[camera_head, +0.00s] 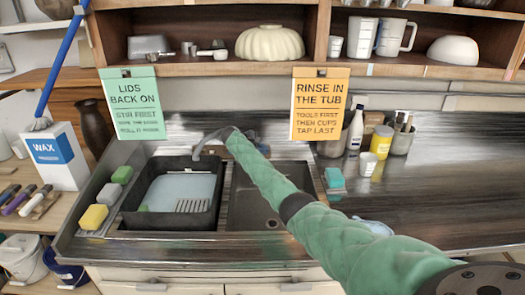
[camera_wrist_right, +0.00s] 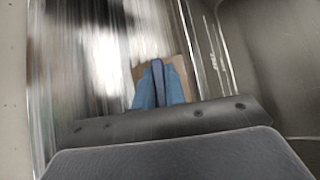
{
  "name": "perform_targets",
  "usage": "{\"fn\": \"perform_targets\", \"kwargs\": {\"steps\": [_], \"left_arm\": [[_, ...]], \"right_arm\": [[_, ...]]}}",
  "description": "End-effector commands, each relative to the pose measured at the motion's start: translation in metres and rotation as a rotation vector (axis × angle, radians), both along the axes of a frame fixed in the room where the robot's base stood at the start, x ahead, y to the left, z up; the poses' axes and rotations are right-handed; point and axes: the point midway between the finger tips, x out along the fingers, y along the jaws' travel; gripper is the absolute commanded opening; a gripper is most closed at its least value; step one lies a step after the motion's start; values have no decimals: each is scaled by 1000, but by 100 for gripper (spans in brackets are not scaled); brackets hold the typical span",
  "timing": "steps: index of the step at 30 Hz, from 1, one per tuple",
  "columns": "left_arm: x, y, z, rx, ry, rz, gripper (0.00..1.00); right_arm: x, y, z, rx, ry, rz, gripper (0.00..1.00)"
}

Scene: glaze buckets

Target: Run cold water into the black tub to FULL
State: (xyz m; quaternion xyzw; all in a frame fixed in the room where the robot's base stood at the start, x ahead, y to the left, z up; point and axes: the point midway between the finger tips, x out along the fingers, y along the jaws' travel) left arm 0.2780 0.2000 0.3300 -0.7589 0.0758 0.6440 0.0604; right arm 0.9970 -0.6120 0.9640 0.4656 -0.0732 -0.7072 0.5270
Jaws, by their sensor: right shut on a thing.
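The black tub (camera_head: 133,210) sits in the left sink bowl. A pale blue surface that looks like water (camera_head: 182,187) shows inside it; no level mark is readable. The grey tap spout (camera_head: 205,140) arches over the tub's back right corner. I cannot make out a stream. My right arm reaches across the right bowl to the tap, and its sleeve hides most of the hand in the head view. In the right wrist view my right gripper's blue fingers (camera_wrist_right: 158,88) are closed together at the tap, on what seems to be its handle, mostly hidden. My left gripper is not in view.
The empty right bowl (camera_head: 258,205) lies under my right arm. Sponges (camera_head: 94,217) line the left rim. Two signs (camera_head: 130,103) hang from the shelf above. Bottles and cups (camera_head: 381,140) stand back right. A wax box (camera_head: 56,155) stands left. The right counter is mostly clear.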

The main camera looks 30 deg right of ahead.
Motion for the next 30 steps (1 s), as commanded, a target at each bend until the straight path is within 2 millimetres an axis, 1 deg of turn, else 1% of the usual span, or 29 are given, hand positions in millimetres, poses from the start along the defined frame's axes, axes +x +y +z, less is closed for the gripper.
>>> {"fn": "perform_targets", "kwargs": {"steps": [2, 3, 5, 6, 15, 19, 20, 21, 30], "left_arm": [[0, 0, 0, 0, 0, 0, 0], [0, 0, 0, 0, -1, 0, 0], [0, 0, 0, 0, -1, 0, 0], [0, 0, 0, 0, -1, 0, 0], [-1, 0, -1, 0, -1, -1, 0], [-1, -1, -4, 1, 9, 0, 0], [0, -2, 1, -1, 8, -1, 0], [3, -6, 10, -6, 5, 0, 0], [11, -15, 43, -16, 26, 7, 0]], "right_arm": [[0, 0, -1, 1, 0, -1, 0], [0, 0, -1, 1, 0, -1, 14], [0, 0, -1, 1, 0, -1, 26], [0, 0, -1, 1, 0, -1, 34], [0, 1, 0, 0, 0, 0, 34], [1, 9, 4, -1, -3, 2, 34], [1, 12, 6, 0, -2, 2, 34], [1, 17, 8, 0, -2, 2, 34], [1, 52, 34, 0, -1, 1, 34]]}}
